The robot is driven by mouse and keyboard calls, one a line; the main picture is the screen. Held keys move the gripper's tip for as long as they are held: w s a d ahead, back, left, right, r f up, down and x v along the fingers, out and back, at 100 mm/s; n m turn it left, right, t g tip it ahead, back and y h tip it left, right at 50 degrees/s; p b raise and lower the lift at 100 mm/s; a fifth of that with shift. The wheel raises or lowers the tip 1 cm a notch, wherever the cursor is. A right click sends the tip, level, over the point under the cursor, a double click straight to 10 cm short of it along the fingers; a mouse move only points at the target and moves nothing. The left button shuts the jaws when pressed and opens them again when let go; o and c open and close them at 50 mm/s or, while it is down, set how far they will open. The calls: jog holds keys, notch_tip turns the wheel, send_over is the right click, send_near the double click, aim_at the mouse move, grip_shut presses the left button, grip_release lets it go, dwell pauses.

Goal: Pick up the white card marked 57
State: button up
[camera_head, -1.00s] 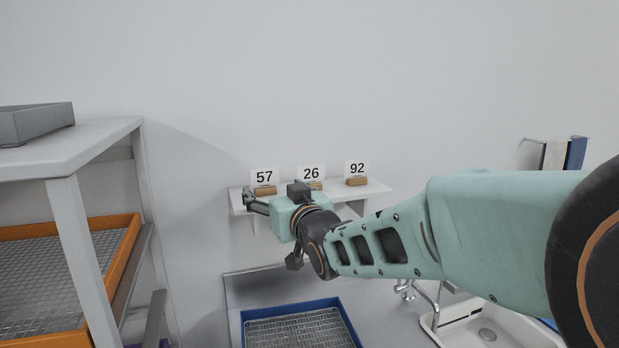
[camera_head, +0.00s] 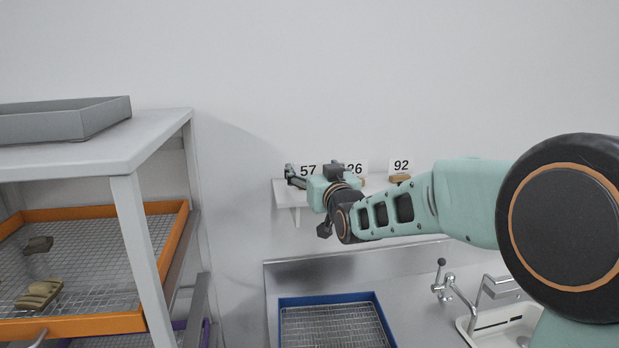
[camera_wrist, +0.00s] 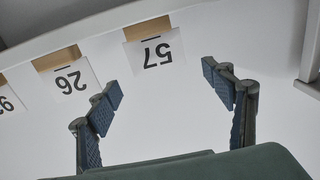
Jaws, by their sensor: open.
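The white card marked 57 (camera_head: 308,170) stands at the left end of a small wall shelf, partly hidden behind my gripper in the head view. In the wrist view the card (camera_wrist: 157,58) appears upside down, upright in a wooden holder (camera_wrist: 147,28). My gripper (camera_wrist: 163,82) is open and empty, with the card ahead of its fingertips and roughly between their lines. I see no contact between fingers and card. In the head view my gripper (camera_head: 291,177) is at the shelf's left end.
The wall shelf (camera_head: 285,190) also holds a card marked 26 (camera_head: 357,167) and one marked 92 (camera_head: 401,165). A rack (camera_head: 130,190) with an orange-rimmed tray stands at the left. Below are a blue tray (camera_head: 372,299) and a sink (camera_head: 468,324).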

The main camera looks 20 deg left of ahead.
jog(key=shift+x, duration=1.3)
jog(key=c, duration=1)
jog(key=shift+r+p, duration=0.1)
jog(key=shift+p, duration=0.2)
